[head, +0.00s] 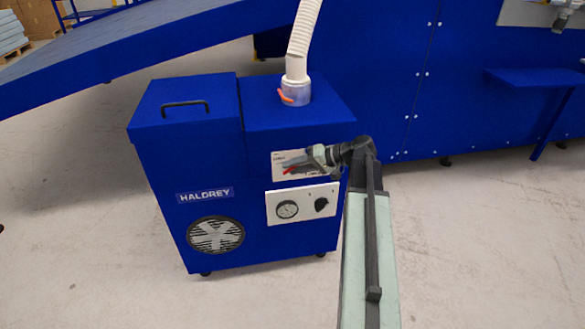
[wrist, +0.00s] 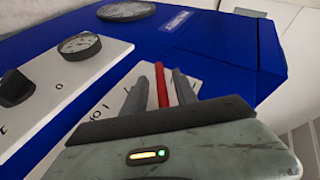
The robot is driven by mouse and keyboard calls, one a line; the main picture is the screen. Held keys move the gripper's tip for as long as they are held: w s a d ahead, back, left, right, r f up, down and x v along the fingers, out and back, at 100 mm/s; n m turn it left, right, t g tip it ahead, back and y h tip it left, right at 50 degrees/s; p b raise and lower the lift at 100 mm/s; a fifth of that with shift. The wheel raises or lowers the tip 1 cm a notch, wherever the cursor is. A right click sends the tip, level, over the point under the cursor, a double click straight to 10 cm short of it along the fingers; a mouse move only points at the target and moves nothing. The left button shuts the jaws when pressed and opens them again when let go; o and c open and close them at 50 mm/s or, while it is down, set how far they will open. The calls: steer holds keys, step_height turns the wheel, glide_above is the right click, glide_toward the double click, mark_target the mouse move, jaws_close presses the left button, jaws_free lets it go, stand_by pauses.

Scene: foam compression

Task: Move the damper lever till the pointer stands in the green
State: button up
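A blue cabinet (head: 185,150) carries a white plate (head: 280,160) on its front, with a red lever (head: 289,170) on it. An orange lever (head: 286,97) sits on the clear collar (head: 297,92) under the hose. The frames do not tell which lever is the damper lever. My gripper (head: 297,165) is at the front plate. In the wrist view, its fingers (wrist: 157,95) stand open on either side of the red lever (wrist: 161,85); contact cannot be told. A round gauge (head: 287,209) is below the plate and also in the wrist view (wrist: 79,43). Its pointer and any green are too small to read.
A black knob (head: 321,204) is right of the gauge. A fan grille (head: 216,235) is at the lower left of the cabinet front. A ribbed white hose (head: 302,40) rises from the top. Blue machinery (head: 380,80) stands behind. The floor around the cabinet is clear.

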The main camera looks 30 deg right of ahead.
steer(key=shift+a, duration=0.1)
steer(key=shift+s+r, duration=0.1)
steer(key=shift+r, duration=0.05)
steer(key=p+v, duration=0.3)
steer(key=v, duration=0.4)
steer(key=shift+s+d+p, duration=0.15)
steer(key=shift+d+p, duration=0.1)
steer(key=shift+p, duration=0.05)
